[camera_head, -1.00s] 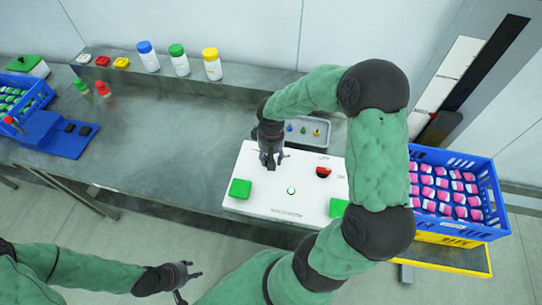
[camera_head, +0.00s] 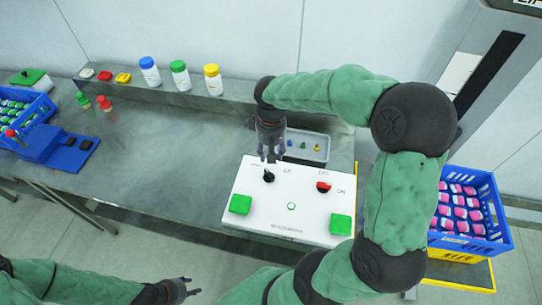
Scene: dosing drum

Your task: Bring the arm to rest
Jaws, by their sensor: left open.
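My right gripper (camera_head: 271,152) points down just behind the white control panel (camera_head: 262,205), over its back edge. Its fingertips are close together, and I cannot tell whether they are shut. The black lever (camera_head: 268,177) on the panel is in view just below the fingertips, apparently clear of them. A red and black switch (camera_head: 323,187) sits near the labels OFF and ON. My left gripper (camera_head: 188,290) is open and empty at the bottom left, in front of the table.
The panel has green buttons (camera_head: 240,204) at its front corners. Behind it lies a grey tray (camera_head: 308,147) with small coloured pieces. Capped bottles (camera_head: 180,75) stand on the back shelf. A blue crate (camera_head: 470,213) is at the right. The table's middle left is clear.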

